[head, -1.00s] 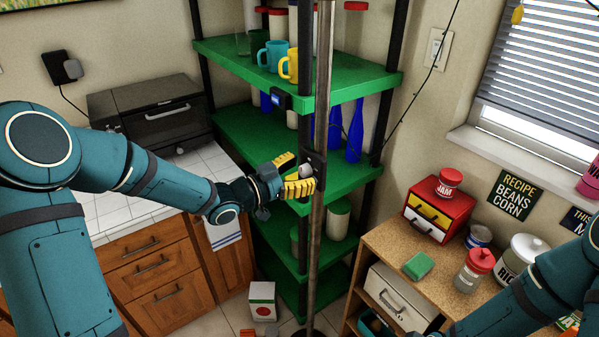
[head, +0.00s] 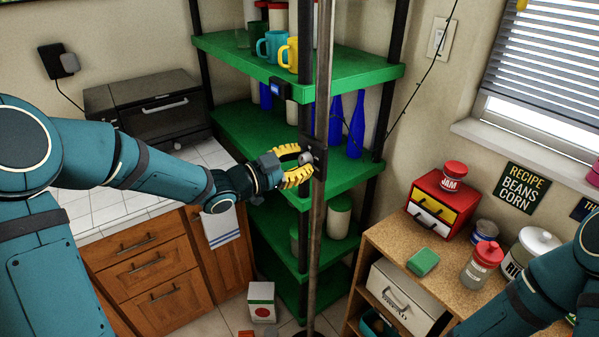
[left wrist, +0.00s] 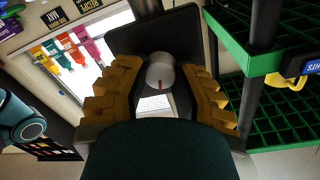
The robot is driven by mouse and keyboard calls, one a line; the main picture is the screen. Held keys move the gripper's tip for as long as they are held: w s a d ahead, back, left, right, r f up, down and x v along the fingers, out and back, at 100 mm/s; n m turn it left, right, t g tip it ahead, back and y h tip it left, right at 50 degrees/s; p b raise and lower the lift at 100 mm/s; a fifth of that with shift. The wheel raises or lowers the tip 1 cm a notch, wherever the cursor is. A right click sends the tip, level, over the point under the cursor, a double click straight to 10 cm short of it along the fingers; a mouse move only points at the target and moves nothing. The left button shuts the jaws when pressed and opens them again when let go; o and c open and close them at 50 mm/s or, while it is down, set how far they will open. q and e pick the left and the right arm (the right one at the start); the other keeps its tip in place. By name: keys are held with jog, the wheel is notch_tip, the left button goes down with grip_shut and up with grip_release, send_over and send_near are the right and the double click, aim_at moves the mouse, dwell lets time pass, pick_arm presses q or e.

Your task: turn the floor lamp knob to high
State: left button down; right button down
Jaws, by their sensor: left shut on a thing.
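The floor lamp's metal pole (head: 321,90) stands upright in front of the green shelves. A dark plate on it carries a small grey-white round knob (head: 306,158). My left gripper (head: 299,164), with yellow ridged fingers, is at the plate and shut on the knob. In the left wrist view the knob (left wrist: 160,70) sits between the two yellow fingers (left wrist: 161,92), with a red mark toward its lower side. A pale label (left wrist: 156,104) lies below it; its text is unreadable. The lamp's head is out of view. My right gripper is out of view; only its arm shows at right.
Green shelves (head: 345,82) with mugs and blue bottles stand close behind the pole. A toaster oven (head: 150,108) sits on the tiled counter at left. A wooden cabinet (head: 390,240) with jars and a green sponge (head: 422,262) stands at right.

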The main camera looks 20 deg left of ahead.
pick_arm(q)
jog(key=m+b, duration=0.5)
jog(key=b, duration=0.2)
jog(key=shift+f+m, duration=0.1)
jog(key=shift+m, duration=0.2)
jog(key=m+b, duration=0.4)
jog(key=shift+d+b, duration=0.1)
jog(key=shift+b, duration=0.2)
jog(key=shift+m+b, duration=0.45)
jog(key=shift+m, duration=0.65)
jog(key=shift+m+y, duration=0.3)
jog(key=shift+m, duration=0.5)
jog(key=m, duration=0.3)
jog(key=shift+m, duration=1.9)
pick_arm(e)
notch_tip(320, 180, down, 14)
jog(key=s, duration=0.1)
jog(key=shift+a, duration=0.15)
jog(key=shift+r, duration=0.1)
pick_arm(q)
jog(key=c, duration=0.7)
grip_release()
jog(key=shift+o, duration=0.2)
